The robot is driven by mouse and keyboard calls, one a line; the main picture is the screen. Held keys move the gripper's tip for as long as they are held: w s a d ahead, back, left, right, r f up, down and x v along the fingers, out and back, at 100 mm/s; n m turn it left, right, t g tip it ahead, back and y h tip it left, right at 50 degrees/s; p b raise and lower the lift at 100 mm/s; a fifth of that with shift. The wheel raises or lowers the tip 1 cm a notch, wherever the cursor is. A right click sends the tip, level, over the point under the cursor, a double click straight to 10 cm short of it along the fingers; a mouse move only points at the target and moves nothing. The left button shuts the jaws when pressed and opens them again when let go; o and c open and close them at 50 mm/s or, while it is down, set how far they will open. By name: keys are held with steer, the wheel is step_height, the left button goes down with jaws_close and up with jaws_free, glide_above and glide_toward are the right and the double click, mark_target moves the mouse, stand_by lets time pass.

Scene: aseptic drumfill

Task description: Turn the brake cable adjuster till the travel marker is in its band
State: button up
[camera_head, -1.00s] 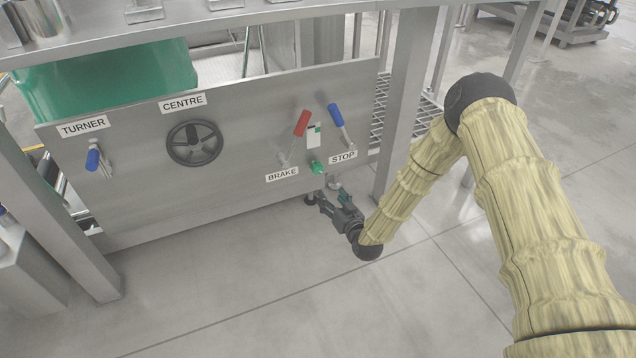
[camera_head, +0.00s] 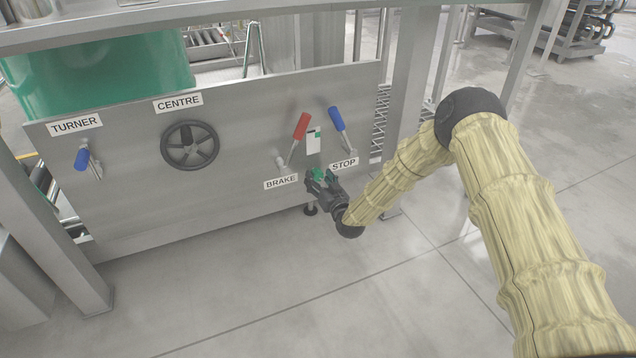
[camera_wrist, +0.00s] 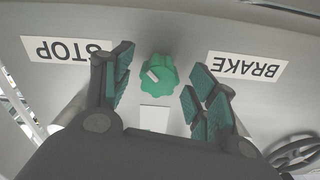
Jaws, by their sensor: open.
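The green brake cable adjuster knob (camera_head: 319,174) sits on the steel panel between the BRAKE and STOP labels. In the wrist view the knob (camera_wrist: 160,75) is lobed, with a white pointer mark on its face. My gripper (camera_head: 318,178) is at the knob in the head view. In the wrist view my gripper (camera_wrist: 158,88) is open, with one finger on each side of the knob and gaps between. The travel gauge (camera_head: 313,140) is a white plate with a green patch, above the knob; it partly shows in the wrist view (camera_wrist: 155,118). Its marker is too small to read.
The red brake lever (camera_head: 301,126) and a blue stop lever (camera_head: 337,120) stand above the knob on either side. A black handwheel (camera_head: 190,145) and another blue lever (camera_head: 82,159) are further left. A table leg (camera_head: 406,95) stands right of the panel. The floor in front is clear.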

steer(key=shift+w+a, duration=0.25)
steer(key=shift+w, duration=0.35)
steer(key=shift+c, duration=0.3)
steer(key=c, duration=0.9)
steer(key=shift+c, duration=0.2)
steer(key=shift+r+n, duration=0.15)
steer(key=shift+n, duration=0.15)
